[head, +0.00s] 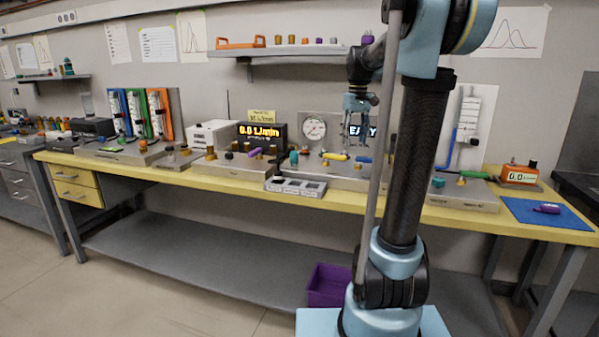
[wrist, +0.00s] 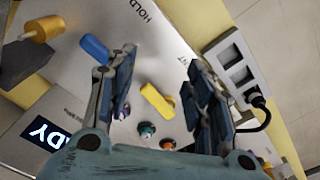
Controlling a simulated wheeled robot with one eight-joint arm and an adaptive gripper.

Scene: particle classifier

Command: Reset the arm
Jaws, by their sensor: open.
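My arm (head: 410,165) rises in front of the yellow workbench (head: 130,177) in the head view. My gripper (head: 359,104) hangs above the bench near the lit display (head: 362,131), with its fingers downward. In the wrist view, my gripper (wrist: 165,100) has its two blue-padded fingers spread apart with nothing between them. Below and beyond the fingers is a steel panel with a yellow handle (wrist: 157,102) and a blue handle (wrist: 95,48). The fingers appear above the panel, apart from these handles.
A grey slotted tray (head: 296,187) sits at the bench's front edge. An orange meter (head: 519,174) and a blue mat (head: 540,218) lie at the right. A shelf (head: 290,50) hangs on the wall behind my gripper. A purple bin (head: 328,286) stands below the bench.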

